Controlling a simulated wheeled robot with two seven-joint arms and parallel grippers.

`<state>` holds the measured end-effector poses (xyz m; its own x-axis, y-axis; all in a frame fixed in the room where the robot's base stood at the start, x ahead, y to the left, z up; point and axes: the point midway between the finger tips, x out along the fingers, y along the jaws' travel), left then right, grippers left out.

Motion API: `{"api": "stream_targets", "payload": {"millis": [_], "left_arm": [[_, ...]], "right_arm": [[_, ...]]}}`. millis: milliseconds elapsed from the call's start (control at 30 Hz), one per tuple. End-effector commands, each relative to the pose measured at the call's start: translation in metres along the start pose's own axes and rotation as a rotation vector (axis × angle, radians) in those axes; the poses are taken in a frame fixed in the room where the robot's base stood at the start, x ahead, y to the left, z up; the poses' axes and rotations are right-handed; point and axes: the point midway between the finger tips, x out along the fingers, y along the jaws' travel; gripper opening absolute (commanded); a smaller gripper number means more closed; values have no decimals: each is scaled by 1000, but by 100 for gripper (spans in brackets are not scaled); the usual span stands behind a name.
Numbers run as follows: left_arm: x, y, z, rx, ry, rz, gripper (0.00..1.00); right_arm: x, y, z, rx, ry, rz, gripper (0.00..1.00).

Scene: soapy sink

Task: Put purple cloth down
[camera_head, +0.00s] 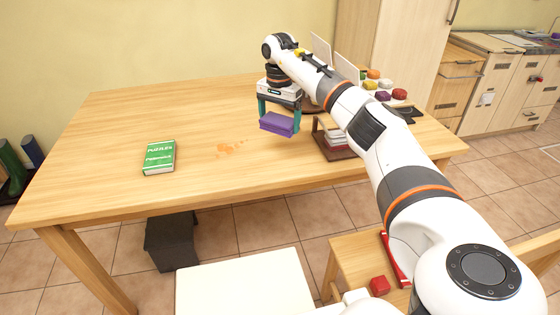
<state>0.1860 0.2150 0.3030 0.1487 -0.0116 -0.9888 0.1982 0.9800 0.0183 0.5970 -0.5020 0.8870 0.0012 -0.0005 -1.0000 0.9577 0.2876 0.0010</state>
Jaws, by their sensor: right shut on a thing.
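The purple cloth (277,124) is a folded block held between the fingers of my right gripper (278,112). The gripper points down and is shut on the cloth over the back middle of the wooden table (110,121). I cannot tell whether the cloth touches the tabletop. An orange smear (230,148) marks the wood just left of the cloth. My left gripper is not in view.
A green puzzle book (159,157) lies on the left of the table. A dark brown rack (334,145) stands right of the cloth, partly behind my arm. Several coloured items (383,96) sit at the back right. The front middle of the table is clear.

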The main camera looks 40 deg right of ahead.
Motion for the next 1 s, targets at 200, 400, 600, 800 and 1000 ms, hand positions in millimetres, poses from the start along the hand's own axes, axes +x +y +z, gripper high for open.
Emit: {"api": "stream_targets", "payload": {"millis": [200,400,600,800,1000], "left_arm": [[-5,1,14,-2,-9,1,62],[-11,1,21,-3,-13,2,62],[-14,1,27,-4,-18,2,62],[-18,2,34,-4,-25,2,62],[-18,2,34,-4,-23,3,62]], "right_arm": [[39,-2,3,12,2,-5,72],[62,-1,2,10,2,-2,72],[82,-2,2,10,2,-3,72],[101,-2,2,10,1,-1,72],[101,-2,2,10,1,-1,72]]}}
